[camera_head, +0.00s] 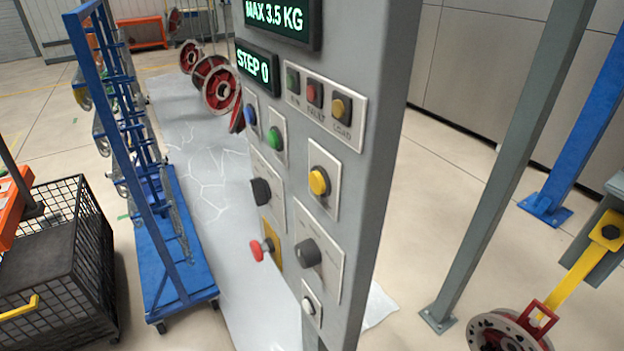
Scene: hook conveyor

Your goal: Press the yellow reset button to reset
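The yellow button (319,181) is a round cap on a pale plate in the middle of the grey control panel (376,120). The panel stands tilted in the picture, at the centre. Nothing covers the button. Neither of my grippers is in view.
Blue (250,114) and green (274,138) buttons, two dark knobs (307,253) (261,191), a red mushroom button (257,250) and a white button (308,306) surround it. A display (257,66) reads STEP 0. A blue rack (175,240) and a mesh cart (70,260) stand left; a grey post (500,170) stands right.

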